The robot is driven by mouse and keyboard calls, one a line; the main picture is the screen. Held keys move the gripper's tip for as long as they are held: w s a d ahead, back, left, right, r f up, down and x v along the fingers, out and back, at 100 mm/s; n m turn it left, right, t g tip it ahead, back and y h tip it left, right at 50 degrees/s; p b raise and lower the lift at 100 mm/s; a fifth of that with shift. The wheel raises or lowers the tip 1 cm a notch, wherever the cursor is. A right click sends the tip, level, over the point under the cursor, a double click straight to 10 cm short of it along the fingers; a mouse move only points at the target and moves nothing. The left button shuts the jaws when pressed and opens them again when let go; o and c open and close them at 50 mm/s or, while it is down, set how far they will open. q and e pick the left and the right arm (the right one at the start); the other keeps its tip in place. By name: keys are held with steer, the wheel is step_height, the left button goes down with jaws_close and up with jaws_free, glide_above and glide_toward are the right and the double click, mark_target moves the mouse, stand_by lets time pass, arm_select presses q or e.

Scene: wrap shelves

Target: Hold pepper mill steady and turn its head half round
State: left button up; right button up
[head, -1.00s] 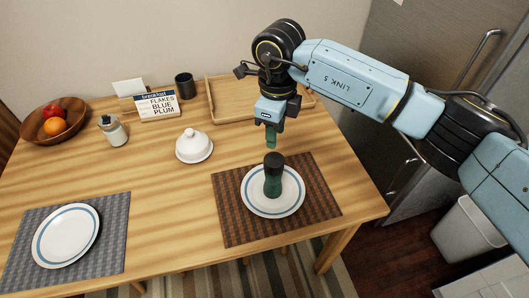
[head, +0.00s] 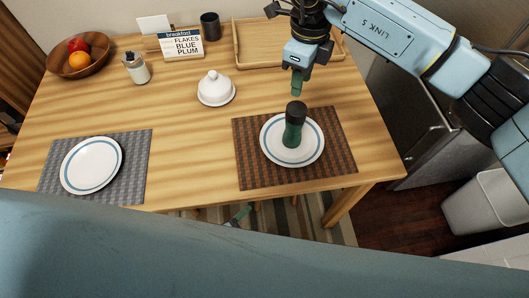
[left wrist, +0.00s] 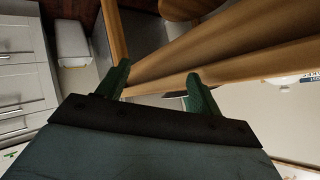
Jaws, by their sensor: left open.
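The pepper mill (head: 294,125), dark green with a black head, stands upright on a blue-rimmed white plate (head: 313,152) on the brown placemat (head: 255,173). My right gripper (head: 298,84) is just above and behind the mill's head in the picture, apart from it; its green fingers overlap, so their opening is unclear. My left gripper (head: 240,215) shows only as a small green tip beyond the table's front edge, mostly hidden by my arm across the bottom. The left wrist view shows my left gripper's two fingers (left wrist: 160,88) apart with nothing between them; the mill does not show there.
A white lidded dish (head: 216,92) stands left of the mill. A wooden tray (head: 243,62), dark cup (head: 210,26), sign (head: 181,46), jar (head: 137,70) and fruit bowl (head: 92,67) stand further back. Another plate (head: 91,165) lies front left. The table between the placemats is clear.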

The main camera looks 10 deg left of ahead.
arm_select(q)
step_height(320, 180, up, 6)
steer(key=w+t, duration=0.1)
steer(key=w, duration=0.1)
steer(key=n+t+h, duration=0.2)
steer(key=n, duration=0.3)
glide_toward(289, 133)
steer(key=x, duration=1.2)
steer(key=shift+w, duration=0.15)
steer(key=c, duration=1.2)
